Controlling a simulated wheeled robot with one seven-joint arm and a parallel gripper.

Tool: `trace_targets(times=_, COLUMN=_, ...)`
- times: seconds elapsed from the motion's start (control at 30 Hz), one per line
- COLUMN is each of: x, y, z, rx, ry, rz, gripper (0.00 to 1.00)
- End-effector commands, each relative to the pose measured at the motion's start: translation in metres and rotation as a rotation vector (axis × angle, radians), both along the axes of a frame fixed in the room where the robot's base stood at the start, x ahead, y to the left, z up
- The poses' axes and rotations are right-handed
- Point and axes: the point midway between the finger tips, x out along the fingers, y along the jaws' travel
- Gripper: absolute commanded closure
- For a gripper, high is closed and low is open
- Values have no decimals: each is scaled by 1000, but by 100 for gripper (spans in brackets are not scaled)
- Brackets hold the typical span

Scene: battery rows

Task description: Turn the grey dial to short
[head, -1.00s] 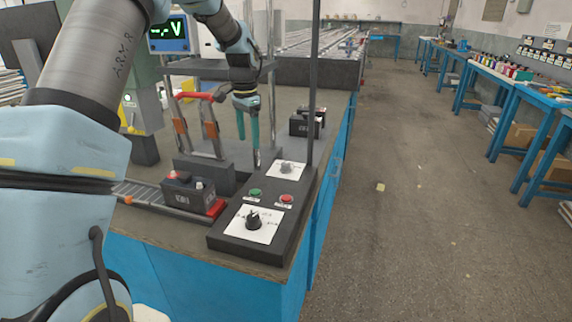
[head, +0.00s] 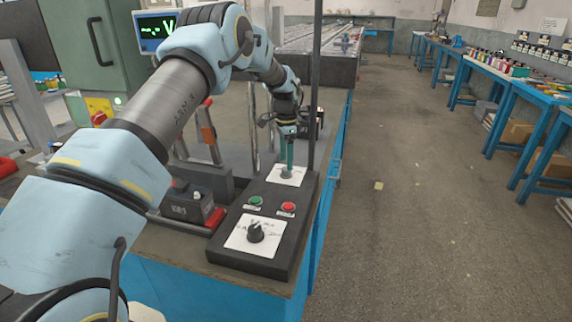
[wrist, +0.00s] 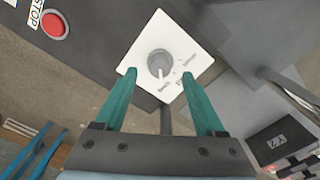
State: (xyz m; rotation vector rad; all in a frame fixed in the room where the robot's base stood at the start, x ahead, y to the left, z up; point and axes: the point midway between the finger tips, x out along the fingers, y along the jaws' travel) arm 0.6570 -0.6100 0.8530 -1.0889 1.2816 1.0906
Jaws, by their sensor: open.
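The grey dial (wrist: 159,64) is a round knob on a white label plate (wrist: 198,55). In the wrist view its pale pointer mark faces down the picture, toward the lower labels; the words are too small to read surely. In the head view the plate (head: 274,179) lies at the far end of the dark control box, and the dial is largely hidden by my fingers. My gripper (head: 287,160) is just above the dial and pointing down. In the wrist view my open teal fingers (wrist: 158,77) stand on either side below the dial, with nothing between them.
A black dial (head: 256,233), a green button (head: 256,201) and a red button (head: 288,208) share the box (head: 290,238). A thin dark post (head: 316,90) rises close right of my gripper. A battery (head: 187,206) sits to the left. The floor at right is clear.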

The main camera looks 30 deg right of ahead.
Motion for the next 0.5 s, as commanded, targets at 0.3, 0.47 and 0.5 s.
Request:
trace_targets(times=0.3, x=0, y=0, z=-33, rx=0, ry=-1, rz=1, gripper=28)
trace_targets(times=0.47, x=0, y=0, z=-36, rx=-1, ry=-2, rz=1, gripper=28)
trace_targets(times=0.5, x=0, y=0, z=-36, rx=-1, ry=-2, rz=1, gripper=28)
